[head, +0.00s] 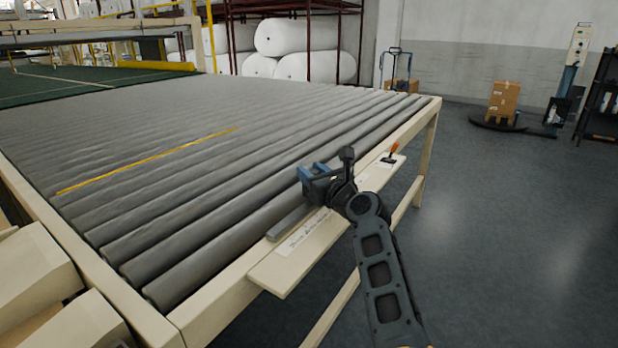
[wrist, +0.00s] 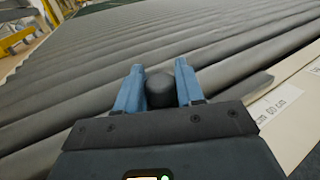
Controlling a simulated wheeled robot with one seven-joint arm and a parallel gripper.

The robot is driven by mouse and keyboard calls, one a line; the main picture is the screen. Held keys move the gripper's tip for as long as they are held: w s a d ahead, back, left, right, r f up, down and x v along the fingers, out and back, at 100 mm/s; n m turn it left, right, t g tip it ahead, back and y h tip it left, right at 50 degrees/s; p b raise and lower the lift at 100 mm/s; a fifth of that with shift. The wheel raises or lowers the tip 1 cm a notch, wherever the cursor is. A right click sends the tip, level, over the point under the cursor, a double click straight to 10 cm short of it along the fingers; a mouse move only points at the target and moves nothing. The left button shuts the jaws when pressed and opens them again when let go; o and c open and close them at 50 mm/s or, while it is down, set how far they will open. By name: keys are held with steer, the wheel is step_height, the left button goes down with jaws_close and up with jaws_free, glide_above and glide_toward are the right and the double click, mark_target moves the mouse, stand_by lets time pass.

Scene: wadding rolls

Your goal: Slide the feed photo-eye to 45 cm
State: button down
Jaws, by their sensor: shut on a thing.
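My gripper (head: 312,176) is at the near edge of the roller bed, over the end of a grey rail (head: 290,222). In the wrist view its two blue fingers (wrist: 160,88) are shut on a dark rounded knob (wrist: 159,92), which seems to be the photo-eye's grip. The photo-eye's body is hidden behind my gripper in the head view. A white scale strip (head: 303,232) lies along the shelf beside the rail. It shows in the wrist view (wrist: 278,102) with "cm" marks, but the reading at the photo-eye is hidden.
The grey roller bed (head: 170,150) with a yellow line fills the left. A cream shelf (head: 275,272) runs along its near edge, with an orange-handled tool (head: 392,152) farther along.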

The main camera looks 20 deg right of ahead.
steer(key=c, duration=0.8)
jaws_free()
steer(key=shift+s, duration=0.1)
steer(key=s, duration=0.5)
steer(key=s+d+p, duration=0.1)
steer(key=s, duration=0.1)
steer(key=shift+s+d, duration=0.1)
steer(key=shift+s, duration=0.15)
